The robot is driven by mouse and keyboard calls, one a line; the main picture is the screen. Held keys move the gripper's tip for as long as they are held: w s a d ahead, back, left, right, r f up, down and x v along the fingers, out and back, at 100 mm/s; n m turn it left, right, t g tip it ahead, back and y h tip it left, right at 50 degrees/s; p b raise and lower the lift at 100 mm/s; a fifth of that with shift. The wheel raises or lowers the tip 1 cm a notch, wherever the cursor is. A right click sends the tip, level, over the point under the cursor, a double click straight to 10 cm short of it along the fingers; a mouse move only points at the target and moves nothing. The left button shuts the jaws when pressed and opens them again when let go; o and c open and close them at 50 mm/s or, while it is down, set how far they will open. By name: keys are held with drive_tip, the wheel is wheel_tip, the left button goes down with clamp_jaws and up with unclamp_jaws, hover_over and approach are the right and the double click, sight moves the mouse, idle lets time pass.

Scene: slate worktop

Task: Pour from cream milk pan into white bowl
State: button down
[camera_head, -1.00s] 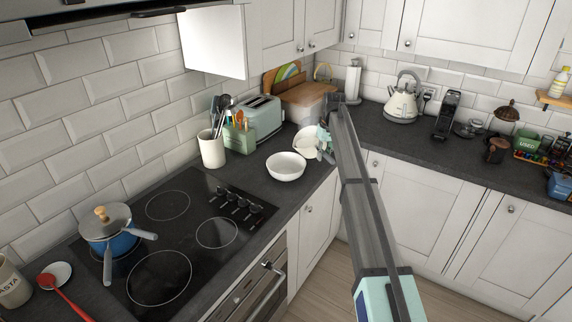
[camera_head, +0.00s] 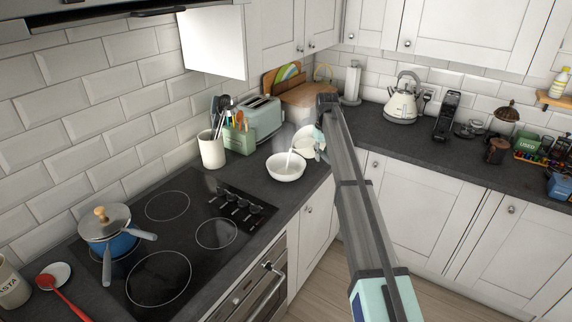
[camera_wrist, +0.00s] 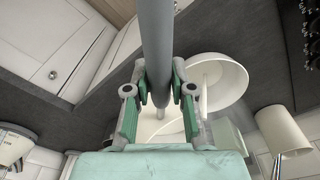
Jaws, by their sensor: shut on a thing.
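The cream milk pan (camera_head: 304,147) is held tilted up and to the right of the white bowl (camera_head: 285,172), its rim towards the bowl. A thin pale streak runs from the pan's lip down into the bowl. My gripper (camera_head: 321,148) is at the pan's right side, partly hidden by my arm. In the wrist view my gripper (camera_wrist: 159,100) is shut on the pan's grey handle. The bowl (camera_wrist: 232,95) lies beyond the right finger there, with the streak inside it. Part of the pan (camera_wrist: 158,128) shows between the fingers. The pan's inside is mostly hidden.
A cream utensil pot (camera_head: 212,149) and a green toaster (camera_head: 262,115) stand behind the bowl. The black hob (camera_head: 180,235) is to the left, with a lidded blue pot (camera_head: 120,243) on it. A kettle (camera_head: 401,103) stands at the back right. The worktop's front edge is close to the bowl.

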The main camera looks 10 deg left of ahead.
drive_tip(key=shift+s+a+r+t+h+b, duration=0.35)
drive_tip(key=shift+a+r+t+h+b, duration=0.25)
drive_tip(key=shift+h, duration=0.4)
idle(1.3)
drive_tip(key=shift+s+a+f+t+h+b, duration=0.25)
drive_tip(key=shift+f+t+h+b, duration=0.3)
drive_tip(key=shift+h+b, duration=0.3)
drive_tip(key=shift+s+a+f+t+h+b, duration=0.1)
drive_tip(key=shift+a+f+t+h+b, duration=0.3)
drive_tip(key=shift+f+h+b, duration=0.4)
idle(0.5)
drive_tip(key=shift+b, duration=0.5)
drive_tip(key=shift+s+a+f+t+h+b, duration=0.1)
drive_tip(key=shift+a+f+t+h+b, duration=0.1)
drive_tip(key=shift+f+t+h+b, duration=0.25)
